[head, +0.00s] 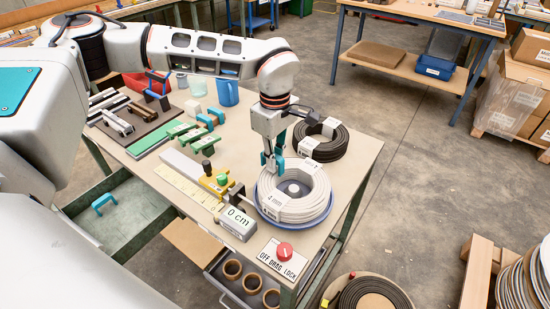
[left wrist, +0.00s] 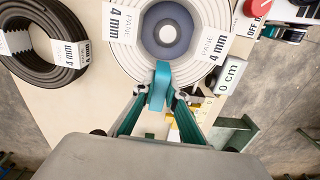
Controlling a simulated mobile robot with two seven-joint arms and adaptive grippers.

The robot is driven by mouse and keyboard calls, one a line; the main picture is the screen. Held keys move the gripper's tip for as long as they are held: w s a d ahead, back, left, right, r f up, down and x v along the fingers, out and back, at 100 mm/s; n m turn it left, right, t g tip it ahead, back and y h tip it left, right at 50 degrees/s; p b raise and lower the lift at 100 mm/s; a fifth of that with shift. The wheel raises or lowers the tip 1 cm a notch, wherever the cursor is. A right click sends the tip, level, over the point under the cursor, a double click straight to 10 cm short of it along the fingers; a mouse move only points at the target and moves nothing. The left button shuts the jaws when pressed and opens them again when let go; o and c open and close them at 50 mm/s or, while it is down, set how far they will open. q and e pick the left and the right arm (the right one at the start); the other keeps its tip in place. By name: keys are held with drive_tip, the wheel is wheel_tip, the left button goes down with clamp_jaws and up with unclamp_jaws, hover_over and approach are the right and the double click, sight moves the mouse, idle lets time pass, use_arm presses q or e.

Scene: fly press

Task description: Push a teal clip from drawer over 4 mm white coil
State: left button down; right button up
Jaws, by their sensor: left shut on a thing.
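The white 4 mm coil (head: 310,200) lies flat on a blue round plate (head: 262,208) on the bench; its labelled rings also show in the left wrist view (left wrist: 212,75). My left gripper (head: 272,166) points down at the coil's back-left side. It is shut on a teal clip (left wrist: 159,86), which overlaps the coil's ring in the left wrist view. I cannot tell whether the clip touches the coil. Another teal clip (head: 104,201) lies in the open green drawer (head: 140,212) at left. My right gripper is not in view.
A black coil (head: 335,146) lies behind the white one. A "0 cm" block (head: 238,222) and a yellow-black stop (head: 216,184) stand close to its left. A red knob (head: 285,249) is at the bench's front corner. A blue mug (head: 228,93) stands farther back.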

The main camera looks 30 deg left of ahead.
use_arm(q)
drive_tip(key=shift+f, duration=0.65)
idle(0.5)
drive_tip(key=c, duration=1.5)
unclamp_jaws()
